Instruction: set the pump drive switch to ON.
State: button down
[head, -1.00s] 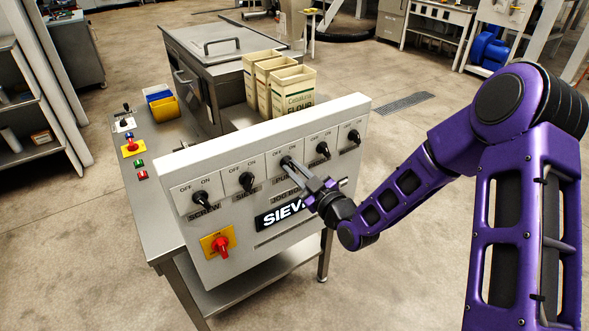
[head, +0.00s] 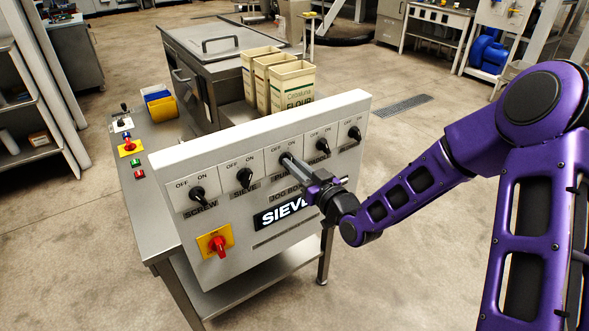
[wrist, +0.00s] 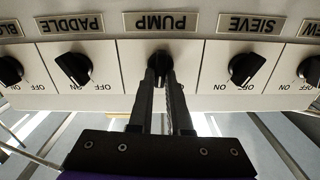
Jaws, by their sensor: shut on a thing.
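The pump drive switch is the black PUMP knob (wrist: 159,60), in the middle of the row on the upright control panel (head: 215,170). My gripper (wrist: 160,82) is shut on this knob, one dark finger on each side, and reaches it from the front. In the head view my gripper (head: 288,163) covers most of the PUMP knob and part of its label. The wrist view is upside down. The fingers hide the OFF and ON marks below the knob there, and I cannot tell which mark its pointer faces.
The SIEVE knob (wrist: 246,67) and PADDLE knob (wrist: 74,66) flank the PUMP knob closely. The SCREW knob (head: 198,194) and a red rotary switch on yellow (head: 218,246) are further left. Flour boxes (head: 293,86) stand behind the panel.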

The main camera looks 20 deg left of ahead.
jog(key=shift+w+m, duration=0.1)
jog(key=shift+m, duration=1.5)
jog(key=shift+b, duration=0.3)
jog(key=c, duration=0.9)
grip_release()
jog(key=shift+o, duration=0.2)
jog(key=shift+d+f, duration=0.1)
jog(key=shift+d, duration=0.1)
